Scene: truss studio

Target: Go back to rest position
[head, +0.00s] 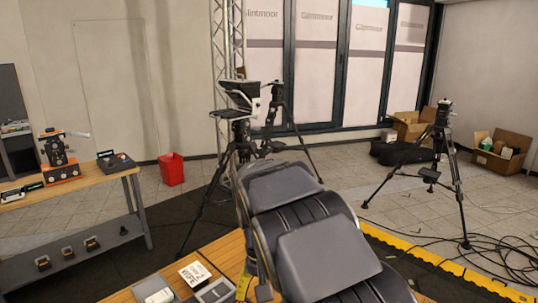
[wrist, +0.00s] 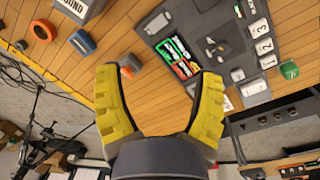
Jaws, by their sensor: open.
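My gripper (wrist: 159,75) shows in the wrist view with its two yellow fingers spread wide apart. Nothing is between them, and it is above a wooden tabletop (wrist: 140,45). In the head view my grey and black arm fills the lower middle and hides part of the table. A bit of yellow shows beside the arm there, but the fingertips cannot be made out.
A grey device (wrist: 215,45) with a lit display and an orange round object (wrist: 42,30) lie on the tabletop. The head view shows a workbench (head: 100,182), a red bin (head: 171,169), a black tripod (head: 440,150), floor cables (head: 505,258) and cardboard boxes (head: 508,152).

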